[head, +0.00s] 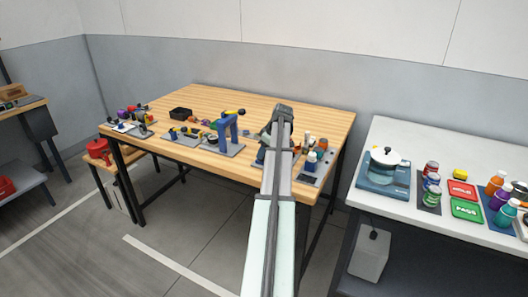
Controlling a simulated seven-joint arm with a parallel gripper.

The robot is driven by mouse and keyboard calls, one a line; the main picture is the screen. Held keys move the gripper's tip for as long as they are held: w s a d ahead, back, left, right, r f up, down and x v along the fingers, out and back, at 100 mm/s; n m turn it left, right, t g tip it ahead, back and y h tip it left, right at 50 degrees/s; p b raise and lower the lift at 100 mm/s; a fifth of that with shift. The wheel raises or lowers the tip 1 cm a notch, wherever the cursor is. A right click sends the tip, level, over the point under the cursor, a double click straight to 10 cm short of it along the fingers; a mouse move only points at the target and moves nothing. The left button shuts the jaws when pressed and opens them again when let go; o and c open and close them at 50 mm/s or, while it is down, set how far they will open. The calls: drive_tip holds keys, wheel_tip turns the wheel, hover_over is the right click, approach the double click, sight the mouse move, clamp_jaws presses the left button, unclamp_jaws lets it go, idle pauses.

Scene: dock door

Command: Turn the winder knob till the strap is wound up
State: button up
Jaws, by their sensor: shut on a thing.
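My gripper (267,138) is over the right part of the wooden workbench (205,98), at the end of my arm, which reaches in from the bottom. It is shut, low beside a small blue fixture (260,157) that shows only in part, left of my arm. The fixture looks like the winder, and the thing in the jaws appears to be its knob. My arm and gripper hide the fingertips, the knob and most of the winder. I cannot make out the strap or how much of it is wound.
A blue press-like stand (228,128) is close left of my gripper. Several bottles and jars (312,155) stand close right of my arm. A white table (440,160) with a blue scale-like device (383,175) is at the right.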

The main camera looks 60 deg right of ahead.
drive_tip(key=shift+c, duration=1.1)
drive_tip(key=m+h, duration=0.1)
drive_tip(key=m, duration=0.2)
drive_tip(key=shift+a, duration=0.2)
drive_tip(key=m+h, duration=0.1)
drive_tip(key=m, duration=0.2)
drive_tip(key=shift+m+g+h, duration=0.3)
drive_tip(key=m+g+h, duration=0.1)
drive_tip(key=m, duration=0.3)
drive_tip(key=shift+w+a, duration=0.1)
drive_tip(key=shift+w, duration=0.05)
drive_tip(key=shift+w+m+g+h, duration=0.15)
drive_tip(key=shift+m+g, duration=0.25)
drive_tip(key=shift+m, duration=0.65)
drive_tip(key=shift+s+m+g+h, duration=0.1)
drive_tip(key=shift+m+g+h, duration=0.25)
drive_tip(key=shift+m, duration=0.7)
